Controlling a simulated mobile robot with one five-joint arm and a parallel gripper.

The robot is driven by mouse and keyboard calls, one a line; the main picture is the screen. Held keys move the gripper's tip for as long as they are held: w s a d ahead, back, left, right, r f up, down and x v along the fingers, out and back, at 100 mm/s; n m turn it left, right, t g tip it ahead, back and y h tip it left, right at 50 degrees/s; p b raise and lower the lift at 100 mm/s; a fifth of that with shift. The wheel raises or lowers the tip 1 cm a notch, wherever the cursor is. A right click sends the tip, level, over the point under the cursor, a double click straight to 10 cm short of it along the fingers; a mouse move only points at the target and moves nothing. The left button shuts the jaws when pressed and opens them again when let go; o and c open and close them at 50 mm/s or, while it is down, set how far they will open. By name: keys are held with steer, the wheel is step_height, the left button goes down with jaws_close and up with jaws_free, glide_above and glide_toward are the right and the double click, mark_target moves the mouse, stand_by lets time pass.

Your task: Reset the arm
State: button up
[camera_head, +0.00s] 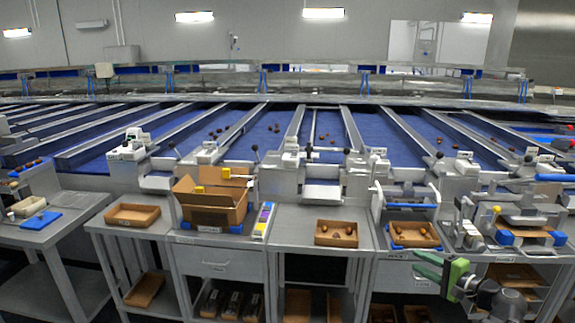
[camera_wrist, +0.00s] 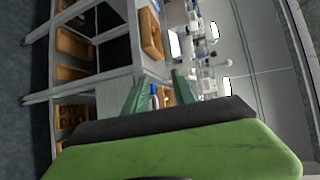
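My gripper (camera_head: 417,263) is at the lower right in the head view, in front of the right-hand benches, with its green fingers pointing left. In the wrist view its two green fingers (camera_wrist: 158,84) stand apart with a gap between them, and I see nothing held there. My green and dark gripper body fills the bottom of the wrist view. The wrist view is turned on its side, with benches and shelves beyond the fingers.
A cardboard tray with dates (camera_head: 323,241) and another tray (camera_head: 398,243) stand on the benches. An open cardboard box (camera_head: 196,215) and an empty tray (camera_head: 116,222) are at left. Blue conveyor lanes (camera_head: 265,135) run behind. A weighing machine (camera_head: 515,215) is close right of my gripper.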

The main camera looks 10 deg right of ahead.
steer(key=w+a+r+n+g+y+p, duration=0.1)
steer(key=w+a+n+y, duration=0.15)
steer(key=a, duration=0.55)
steer(key=w+a+n+g+y+p, duration=0.1)
steer(key=w+a+g, duration=0.1)
steer(key=w+a, duration=0.35)
steer(key=a+f+n+g+p, duration=0.2)
steer(key=a+n+g, duration=0.1)
steer(key=a, duration=0.8)
steer(key=a+f+n+g+p, duration=0.2)
steer(key=a+n+g, duration=0.1)
steer(key=a, duration=0.8)
steer(key=s+a+f+n+g+h+p, duration=0.2)
steer(key=s+a+f+n+g, duration=0.15)
steer(key=a, duration=0.35)
steer(key=s+d+f+n+g+h, duration=0.2)
steer(key=s+d+f+h, duration=0.1)
steer(key=s+d+h, duration=0.2)
steer(key=shift+s+d+f+h, duration=0.25)
steer(key=shift+d+h, duration=0.4)
steer(key=shift+d, duration=0.45)
